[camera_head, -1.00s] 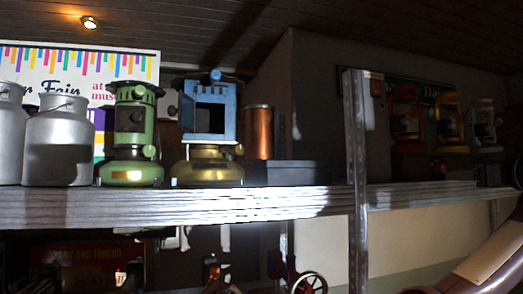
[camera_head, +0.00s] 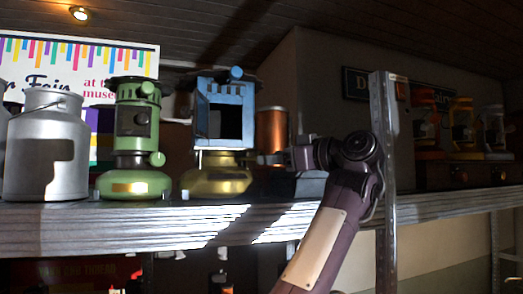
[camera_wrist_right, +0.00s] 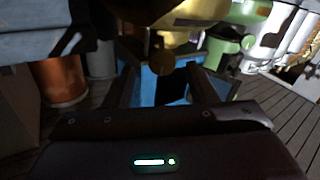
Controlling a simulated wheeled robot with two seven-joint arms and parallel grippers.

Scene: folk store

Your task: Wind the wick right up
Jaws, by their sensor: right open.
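A blue-and-brass stove stands on the shelf, with a blue open-fronted housing (camera_head: 224,112) above a brass tank (camera_head: 216,182). In the right wrist view, which is upside down, the tank (camera_wrist_right: 185,12) is at the top. A round brass knob (camera_wrist_right: 176,66) shows between the fingertips of my right gripper (camera_wrist_right: 163,76), which is open; I cannot tell whether they touch it. In the head view my right gripper (camera_head: 288,158) reaches in from the right beside the stove and partly hides its right side. The wick is not visible. My left gripper is not in view.
A green stove (camera_head: 134,180) stands left of the blue one, and a metal milk can (camera_head: 48,150) further left. A copper cylinder (camera_head: 271,130) is behind my right gripper. A metal shelf post (camera_head: 384,220) stands right of my arm. Several more stoves are at the far right.

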